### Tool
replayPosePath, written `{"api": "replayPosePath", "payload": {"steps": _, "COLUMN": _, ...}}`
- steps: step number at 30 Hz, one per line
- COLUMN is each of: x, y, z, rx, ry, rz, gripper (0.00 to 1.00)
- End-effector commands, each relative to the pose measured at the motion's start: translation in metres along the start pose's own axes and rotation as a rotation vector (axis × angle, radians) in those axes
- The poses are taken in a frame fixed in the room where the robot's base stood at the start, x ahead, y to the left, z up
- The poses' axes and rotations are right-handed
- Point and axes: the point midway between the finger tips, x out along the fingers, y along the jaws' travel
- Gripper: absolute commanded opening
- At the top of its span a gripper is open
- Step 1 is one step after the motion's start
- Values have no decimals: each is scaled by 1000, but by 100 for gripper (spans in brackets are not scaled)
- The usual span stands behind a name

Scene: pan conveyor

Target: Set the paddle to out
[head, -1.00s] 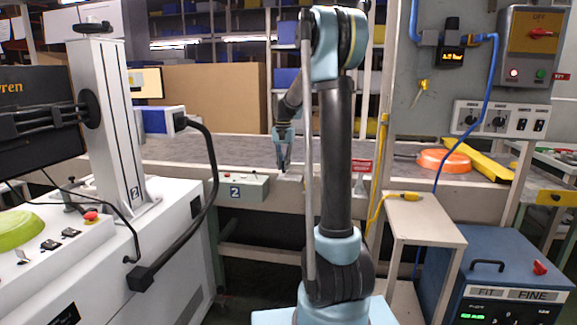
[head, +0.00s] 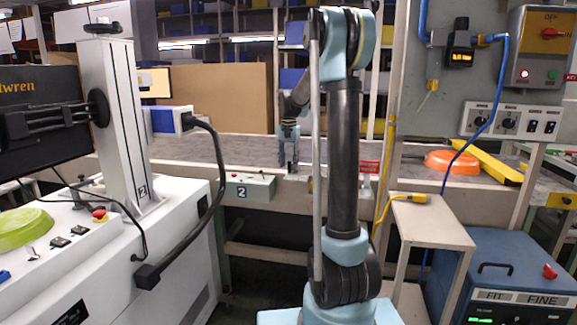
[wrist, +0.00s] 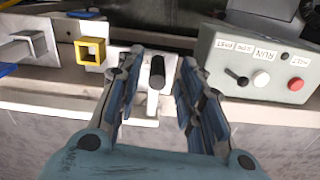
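A short lever with a black grip (wrist: 157,70) stands on a white plate (wrist: 128,112) at the conveyor's edge in the wrist view. My gripper (wrist: 161,57) is open, with one finger on each side of the black grip and visible gaps to both. In the head view my gripper (head: 289,160) points down at the conveyor's near edge, and the lever is too small there to make out. A yellow bar (head: 487,163) lies slantwise on the conveyor (head: 390,160) at the right, beside an orange pan (head: 452,162). I cannot tell which part is the paddle.
A control box (wrist: 258,68) with a black toggle, a white button and a red button stands right of the lever in the wrist view. A yellow square frame (wrist: 91,51) is to the left. A small table (head: 432,222) and a blue cabinet (head: 510,262) stand at the right.

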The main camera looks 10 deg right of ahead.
Motion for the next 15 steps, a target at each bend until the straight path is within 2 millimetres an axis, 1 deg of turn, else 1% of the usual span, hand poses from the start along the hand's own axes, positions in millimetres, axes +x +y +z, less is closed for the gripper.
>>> {"api": "replayPosePath", "payload": {"steps": 5, "x": -27, "y": 0, "z": 0, "rx": 0, "ry": 0, "rz": 0, "gripper": 35}}
{"api": "replayPosePath", "payload": {"steps": 12, "x": -72, "y": 0, "z": 0, "rx": 0, "ry": -1, "rz": 0, "gripper": 35}}
{"api": "replayPosePath", "payload": {"steps": 15, "x": -87, "y": 0, "z": 0, "rx": 0, "ry": -1, "rz": 0, "gripper": 35}}
